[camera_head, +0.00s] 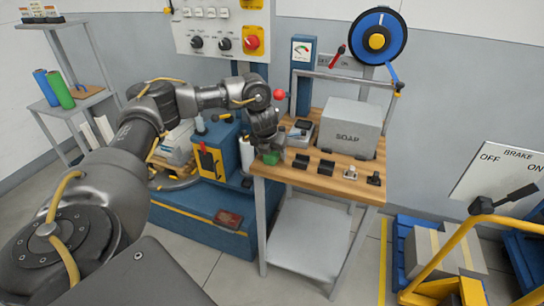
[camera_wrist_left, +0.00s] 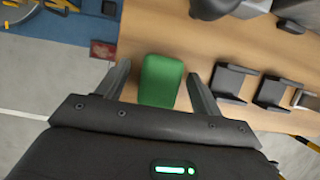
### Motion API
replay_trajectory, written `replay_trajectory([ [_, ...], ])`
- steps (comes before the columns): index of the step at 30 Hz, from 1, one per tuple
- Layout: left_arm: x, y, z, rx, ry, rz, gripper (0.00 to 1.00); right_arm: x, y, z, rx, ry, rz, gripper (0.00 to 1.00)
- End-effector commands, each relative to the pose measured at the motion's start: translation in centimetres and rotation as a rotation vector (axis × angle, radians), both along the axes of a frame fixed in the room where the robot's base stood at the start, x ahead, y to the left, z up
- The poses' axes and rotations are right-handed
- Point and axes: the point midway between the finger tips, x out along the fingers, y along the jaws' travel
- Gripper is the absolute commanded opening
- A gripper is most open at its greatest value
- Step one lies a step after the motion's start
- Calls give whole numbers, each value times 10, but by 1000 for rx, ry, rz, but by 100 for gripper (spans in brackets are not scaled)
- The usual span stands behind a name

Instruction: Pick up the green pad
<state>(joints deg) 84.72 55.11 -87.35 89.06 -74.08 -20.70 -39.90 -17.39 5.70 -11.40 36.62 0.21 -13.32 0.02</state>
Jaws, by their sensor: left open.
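The green pad (camera_wrist_left: 161,80) is a small rounded block on the wooden table (camera_wrist_left: 180,35), at its left front corner. In the head view the pad (camera_head: 271,158) shows just under my left gripper (camera_head: 266,150). In the left wrist view my left gripper (camera_wrist_left: 160,85) is open, with one finger on each side of the pad. A small gap shows between the pad and each finger. Whether the fingers are down at the pad's height is hard to tell. My right gripper is in neither view.
Black brackets (camera_wrist_left: 231,82) stand right of the pad, close to the right finger. A grey SOAP box (camera_head: 352,128) stands at the table's back. A blue cabinet (camera_head: 215,150) is left of the table. A red-brown item (camera_head: 229,219) lies on the blue platform below.

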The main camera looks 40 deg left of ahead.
Motion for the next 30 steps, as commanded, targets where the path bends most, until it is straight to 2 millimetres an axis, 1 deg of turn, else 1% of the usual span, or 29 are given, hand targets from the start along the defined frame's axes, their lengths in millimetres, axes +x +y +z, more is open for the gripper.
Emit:
replay_trajectory([
  [5,0,0,0,0,0,0,66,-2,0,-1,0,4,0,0],
  [15,0,0,0,0,-1,1,22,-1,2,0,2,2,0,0],
  [16,0,0,0,0,-1,1,19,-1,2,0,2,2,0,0],
  [25,0,0,3,-1,-2,1,18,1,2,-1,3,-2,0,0],
  [30,1,0,15,-1,-4,0,18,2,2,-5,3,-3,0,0],
])
